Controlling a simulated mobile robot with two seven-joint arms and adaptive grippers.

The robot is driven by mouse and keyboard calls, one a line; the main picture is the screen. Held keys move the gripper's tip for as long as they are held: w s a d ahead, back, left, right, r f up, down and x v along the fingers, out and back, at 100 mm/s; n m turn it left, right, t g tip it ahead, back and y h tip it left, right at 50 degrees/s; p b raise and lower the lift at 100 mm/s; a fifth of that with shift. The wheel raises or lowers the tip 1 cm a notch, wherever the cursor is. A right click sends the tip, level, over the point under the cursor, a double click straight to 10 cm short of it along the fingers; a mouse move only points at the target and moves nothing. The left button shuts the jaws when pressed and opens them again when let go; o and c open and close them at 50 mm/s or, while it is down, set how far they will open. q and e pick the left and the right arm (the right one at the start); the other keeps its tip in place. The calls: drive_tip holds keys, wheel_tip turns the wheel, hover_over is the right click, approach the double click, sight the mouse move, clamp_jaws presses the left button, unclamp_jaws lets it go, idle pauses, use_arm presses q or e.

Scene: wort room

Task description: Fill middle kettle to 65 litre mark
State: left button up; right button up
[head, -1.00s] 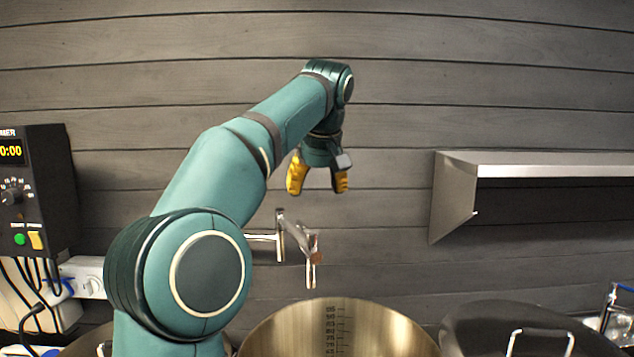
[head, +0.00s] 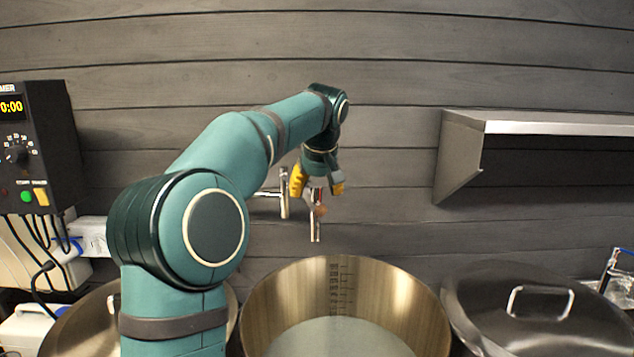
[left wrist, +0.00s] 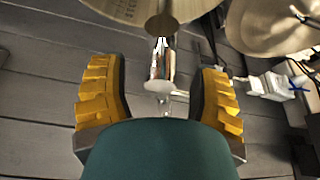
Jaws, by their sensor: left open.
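The middle kettle (head: 400,300) stands open, with a column of dark litre marks (head: 335,285) inside its back wall, too small to read. A flat pale grey surface (head: 340,340) shows low inside; I cannot tell surely whether it is water or the bottom. A metal wall tap (head: 315,230) has its spout over the kettle's back; no stream shows. My left gripper (head: 318,186) is open, yellow fingers pointing down at the tap's top. In the left wrist view the tap (left wrist: 160,65) lies between the open fingers, with no clear contact. My right gripper is not in view.
Lidded kettles stand at the right (head: 535,305) and left (head: 85,325), the left one partly behind my arm. A timer box (head: 35,150) and sockets (head: 92,237) are at the left. A metal shelf (head: 540,123) juts from the wall at the right.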

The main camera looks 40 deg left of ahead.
use_arm(q)
clamp_jaws()
idle(0.3)
drive_tip(key=m+h+p, duration=0.1)
drive_tip(key=m, duration=0.2)
drive_tip(key=shift+s+t, duration=0.1)
drive_tip(key=shift+t, duration=0.3)
drive_tip(key=m+h+p, duration=0.1)
drive_tip(key=m+p, duration=0.1)
drive_tip(key=m, duration=0.2)
drive_tip(key=shift+t, duration=0.3)
drive_tip(key=shift+m+h, duration=0.4)
drive_tip(key=shift+m, duration=0.3)
drive_tip(key=shift+d+m, duration=0.1)
drive_tip(key=shift+m, duration=0.5)
drive_tip(key=shift+f, duration=0.1)
